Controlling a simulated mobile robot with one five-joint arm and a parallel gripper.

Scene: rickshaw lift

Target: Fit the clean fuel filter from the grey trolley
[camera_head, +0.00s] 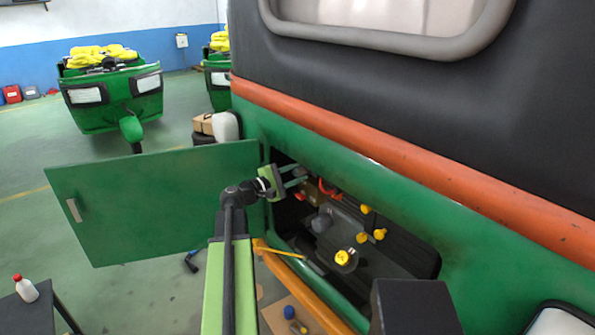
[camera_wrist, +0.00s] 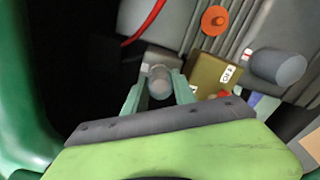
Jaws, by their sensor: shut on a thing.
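My gripper (camera_head: 291,178) reaches into the open engine bay of the green rickshaw, near the left end of the opening. In the wrist view my gripper (camera_wrist: 160,96) is shut on a small pale grey cylinder (camera_wrist: 159,82), which looks like a fuel filter. Its upper end is close to a grey part behind it; I cannot tell whether they touch. Whether the filter is clean does not show. The held cylinder is too small to make out in the head view. I cannot identify a grey trolley with certainty.
The green door (camera_head: 160,200) stands open to the left of the bay. In the wrist view a brass-coloured block (camera_wrist: 214,75), a larger grey cylinder (camera_wrist: 277,67) and a red hose (camera_wrist: 145,22) are close by. A dark table (camera_head: 30,315) carries a white bottle (camera_head: 26,290).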

